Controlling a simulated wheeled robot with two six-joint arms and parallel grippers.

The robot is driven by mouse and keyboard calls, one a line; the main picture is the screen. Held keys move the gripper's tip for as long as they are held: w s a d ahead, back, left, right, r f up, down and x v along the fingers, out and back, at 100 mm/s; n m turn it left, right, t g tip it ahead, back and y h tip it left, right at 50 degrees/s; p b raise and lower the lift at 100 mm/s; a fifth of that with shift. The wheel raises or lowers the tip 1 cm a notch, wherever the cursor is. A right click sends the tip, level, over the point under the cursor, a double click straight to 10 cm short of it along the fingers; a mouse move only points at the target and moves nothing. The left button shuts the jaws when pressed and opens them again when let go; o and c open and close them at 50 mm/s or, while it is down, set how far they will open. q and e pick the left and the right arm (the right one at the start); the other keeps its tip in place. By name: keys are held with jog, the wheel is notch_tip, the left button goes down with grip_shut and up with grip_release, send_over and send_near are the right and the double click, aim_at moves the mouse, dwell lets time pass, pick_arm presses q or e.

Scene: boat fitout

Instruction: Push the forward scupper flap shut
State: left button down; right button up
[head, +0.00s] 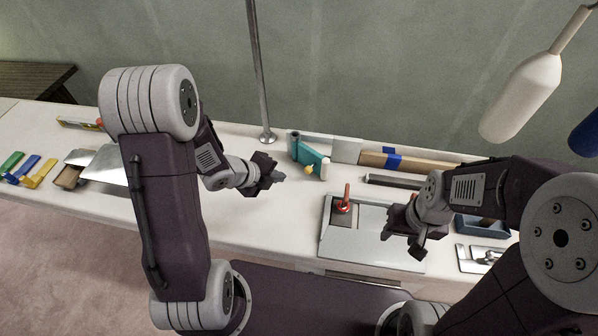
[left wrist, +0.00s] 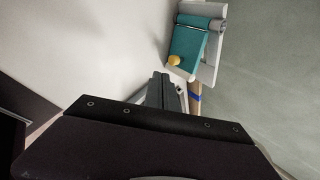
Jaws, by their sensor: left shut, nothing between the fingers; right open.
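The scupper flap (head: 309,154) is a teal plate with a yellow knob (head: 309,169), on a pale upright mount at the back of the white deck. It appears tilted out from the mount, so it stands open. In the left wrist view the flap (left wrist: 188,46) and its grey hinge roll show at upper right, with the yellow knob (left wrist: 174,60) at its lower edge. My left gripper (head: 277,176) is shut and empty, just left of the flap and apart from it. Its fingertips (left wrist: 161,78) show below the knob. My right gripper (head: 402,240) is open over the grey hatch panel.
A metal post (head: 258,75) rises behind my left gripper. A red-handled piece (head: 345,203) stands on the grey panel (head: 350,250). A cardboard-coloured length with blue tape (head: 415,163) lies to the right. A white fender (head: 520,97) hangs at upper right.

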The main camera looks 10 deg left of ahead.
pick_arm(q)
jog(key=b+x, duration=0.1)
jog(key=x, duration=0.7)
jog(key=shift+a, duration=0.1)
jog(key=shift+w+d+f, duration=0.25)
jog(key=shift+w+d, duration=0.35)
jog(key=shift+w, duration=0.25)
jog(key=shift+w+d+f, duration=0.25)
jog(key=shift+w+d, duration=0.3)
jog(key=shift+w, duration=0.35)
pick_arm(e)
jog(key=shift+w+f, duration=0.15)
jog(key=shift+f, duration=0.45)
jog(key=shift+f, duration=0.1)
